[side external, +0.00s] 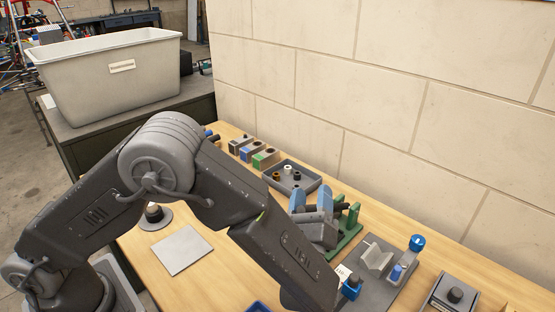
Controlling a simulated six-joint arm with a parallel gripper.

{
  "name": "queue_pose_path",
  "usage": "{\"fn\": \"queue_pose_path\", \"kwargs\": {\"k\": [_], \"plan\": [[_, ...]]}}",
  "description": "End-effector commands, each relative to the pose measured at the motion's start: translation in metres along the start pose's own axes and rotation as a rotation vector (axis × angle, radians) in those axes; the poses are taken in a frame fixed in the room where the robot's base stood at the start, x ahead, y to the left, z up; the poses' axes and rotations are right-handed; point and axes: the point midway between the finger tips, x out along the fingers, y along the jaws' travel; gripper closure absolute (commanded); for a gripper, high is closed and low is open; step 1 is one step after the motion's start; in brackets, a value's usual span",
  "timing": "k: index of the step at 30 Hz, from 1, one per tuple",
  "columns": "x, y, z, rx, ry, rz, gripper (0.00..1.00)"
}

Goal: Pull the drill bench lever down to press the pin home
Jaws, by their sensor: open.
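My arm's forearm reaches down to the bottom edge of the side external view. I cannot make out my gripper there. A grey bench plate (378,298) lies at the lower right, partly hidden behind the forearm. It bears a grey V-shaped block (375,255), a small blue upright piece (397,272) and a blue round knob (417,242) on a post. The knob may be the lever's end; I cannot be sure. Another blue piece (351,289) with a dark top stands close beside the forearm's end. I cannot tell which blue piece is the pin.
A green stand (351,219) with blue and grey parts (326,199) stands behind my forearm. A dark tray (309,177) holds small parts. Coloured blocks (265,158) sit further back. A grey box (454,297) stands at right. The wall (450,110) bounds the table.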

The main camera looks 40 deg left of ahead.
Motion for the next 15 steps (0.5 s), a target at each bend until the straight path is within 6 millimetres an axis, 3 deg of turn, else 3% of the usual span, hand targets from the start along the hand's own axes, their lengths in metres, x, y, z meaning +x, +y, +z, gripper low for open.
{"fn": "queue_pose_path", "kwargs": {"k": [1,15], "plan": [[0.006,-0.007,0.011,-0.009,-0.004,-0.001,0.52],[0.069,0.049,0.078,-0.001,-0.004,0.002,0.52]]}}
